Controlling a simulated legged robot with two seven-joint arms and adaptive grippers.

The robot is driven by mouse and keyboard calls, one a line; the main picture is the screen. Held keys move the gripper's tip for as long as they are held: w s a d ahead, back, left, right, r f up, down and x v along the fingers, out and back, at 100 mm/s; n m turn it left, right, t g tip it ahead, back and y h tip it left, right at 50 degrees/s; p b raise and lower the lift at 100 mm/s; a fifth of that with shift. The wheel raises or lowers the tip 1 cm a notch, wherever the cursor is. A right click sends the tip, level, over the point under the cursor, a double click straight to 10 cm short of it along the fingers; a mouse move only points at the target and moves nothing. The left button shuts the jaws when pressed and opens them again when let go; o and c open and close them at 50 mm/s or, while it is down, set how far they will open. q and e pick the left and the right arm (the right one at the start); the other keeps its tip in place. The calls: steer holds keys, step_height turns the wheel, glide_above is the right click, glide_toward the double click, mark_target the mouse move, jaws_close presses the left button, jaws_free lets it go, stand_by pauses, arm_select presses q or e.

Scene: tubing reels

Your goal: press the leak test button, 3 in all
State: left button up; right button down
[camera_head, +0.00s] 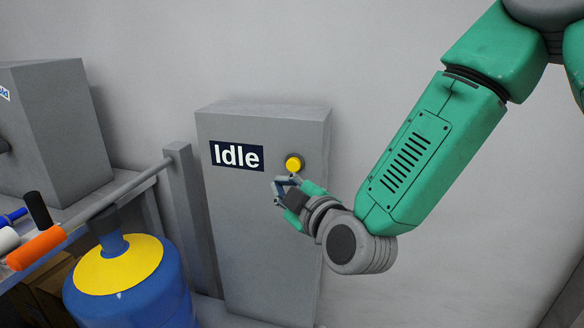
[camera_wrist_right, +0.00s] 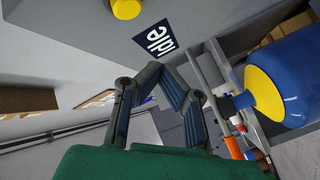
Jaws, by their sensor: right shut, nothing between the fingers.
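The leak test button is a yellow round button (camera_head: 293,163) on a dark base, on the front of a tall grey cabinet (camera_head: 250,240). It sits to the right of a dark label reading "Idle" (camera_head: 237,156). In the right wrist view the yellow button (camera_wrist_right: 127,8) is at the top edge, partly cut off, with the "Idle" label (camera_wrist_right: 157,39) below it. My right gripper (camera_head: 278,190) is shut and empty, just below and left of the button in the head view. I see no contact with the button. My left gripper is not in view.
A blue reel with a yellow face (camera_head: 118,265) stands at lower left. An orange-ended grey bar (camera_head: 130,187) runs from a grey post (camera_head: 190,215) above it. A grey box (camera_head: 55,120) stands on a bench at left. The wall right of the cabinet is bare.

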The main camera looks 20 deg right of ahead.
mark_target(294, 165)
steer(key=s+a, duration=0.1)
steer(key=s+a+b, duration=0.1)
steer(key=s, duration=0.1)
stand_by(0.4)
steer(key=w+d, duration=0.4)
steer(key=w, duration=0.3)
steer(key=shift+w+d, duration=0.15)
steer(key=shift+d, duration=0.25)
steer(key=shift+f, duration=0.1)
stand_by(1.2)
